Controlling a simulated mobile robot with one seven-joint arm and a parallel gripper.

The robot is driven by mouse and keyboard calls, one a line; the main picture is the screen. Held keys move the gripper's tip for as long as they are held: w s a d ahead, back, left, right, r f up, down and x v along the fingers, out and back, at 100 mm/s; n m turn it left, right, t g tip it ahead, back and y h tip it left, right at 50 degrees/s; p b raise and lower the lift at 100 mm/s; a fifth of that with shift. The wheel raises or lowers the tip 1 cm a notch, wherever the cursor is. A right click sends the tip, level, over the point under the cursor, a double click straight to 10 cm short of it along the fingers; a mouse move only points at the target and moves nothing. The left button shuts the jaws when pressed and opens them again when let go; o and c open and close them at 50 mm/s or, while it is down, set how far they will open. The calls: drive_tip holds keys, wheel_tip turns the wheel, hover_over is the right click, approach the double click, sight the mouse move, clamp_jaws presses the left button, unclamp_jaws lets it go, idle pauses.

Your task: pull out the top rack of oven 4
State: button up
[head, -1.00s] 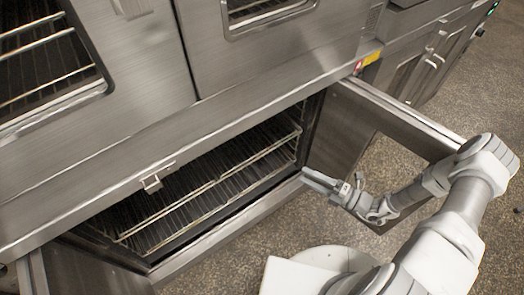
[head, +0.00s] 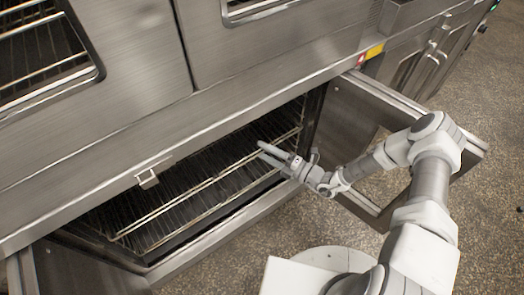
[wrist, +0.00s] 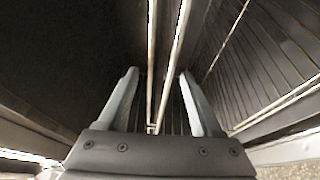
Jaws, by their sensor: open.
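The open lower oven (head: 165,262) holds wire racks, with the top rack's pale front rail (head: 200,188) running slantwise across the opening in the head view. No number is legible on the oven. My gripper (head: 260,149) is open, its fingers reaching into the right part of the opening, over the rack in the picture. In the wrist view the open fingers (wrist: 158,74) point inward, with two pale parallel rails (wrist: 166,70) showing in the gap between them. Whether the fingers are level with the rail or above it is unclear. I see no contact.
The right oven door (head: 345,115) stands open beside and behind my arm. The left door (head: 80,272) is open at the lower left. A metal latch (head: 148,179) hangs from the upper edge of the opening. Speckled floor (head: 250,240) lies in front.

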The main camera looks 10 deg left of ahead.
drive_tip(key=shift+w+a, duration=0.2)
drive_tip(key=shift+a, duration=0.45)
clamp_jaws()
idle(1.0)
